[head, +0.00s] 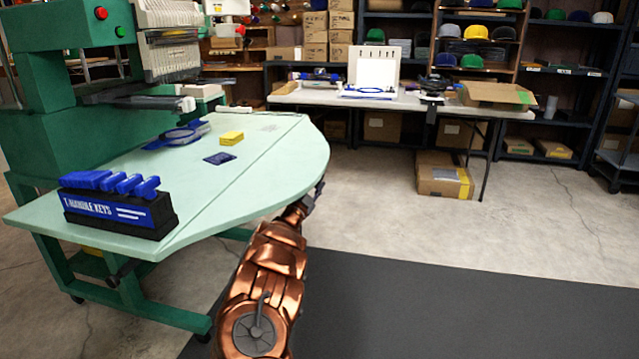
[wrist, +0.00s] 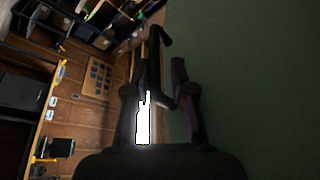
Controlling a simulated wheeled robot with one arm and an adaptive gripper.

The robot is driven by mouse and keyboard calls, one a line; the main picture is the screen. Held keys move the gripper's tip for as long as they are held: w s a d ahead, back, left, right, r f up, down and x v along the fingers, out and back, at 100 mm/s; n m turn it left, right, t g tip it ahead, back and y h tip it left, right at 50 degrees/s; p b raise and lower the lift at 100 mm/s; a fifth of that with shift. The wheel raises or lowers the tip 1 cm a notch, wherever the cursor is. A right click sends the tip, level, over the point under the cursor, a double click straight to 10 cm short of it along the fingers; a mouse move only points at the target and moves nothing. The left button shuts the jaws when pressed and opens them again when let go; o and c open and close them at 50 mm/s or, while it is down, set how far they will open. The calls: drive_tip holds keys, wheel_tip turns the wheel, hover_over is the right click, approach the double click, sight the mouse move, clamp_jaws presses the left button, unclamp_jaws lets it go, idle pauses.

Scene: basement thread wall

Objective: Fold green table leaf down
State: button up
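The light green table (head: 130,185) stands at the left, with a long seam across its top. The green leaf (head: 265,170) is the rounded part to the right of the seam, and it lies level with the rest of the top. My gripper (head: 314,192) is at the leaf's right outer edge, partly hidden there; I cannot tell whether it touches. In the wrist view, my gripper (wrist: 170,50) shows two dark fingers with a narrow gap and nothing held between them. A broad dark green surface (wrist: 250,70), apparently the leaf, fills the right side of that view.
A yellow block (head: 231,138) and a dark blue card (head: 219,158) lie farther back. A dark mat (head: 430,310) covers the clear floor at right. A white table (head: 400,100) stands behind.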

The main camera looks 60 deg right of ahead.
drive_tip(key=shift+x, duration=0.75)
drive_tip(key=shift+d+r, duration=0.2)
drive_tip(key=shift+d, duration=0.45)
drive_tip(key=shift+s+r, duration=0.1)
clamp_jaws()
drive_tip(key=shift+a, duration=0.1)
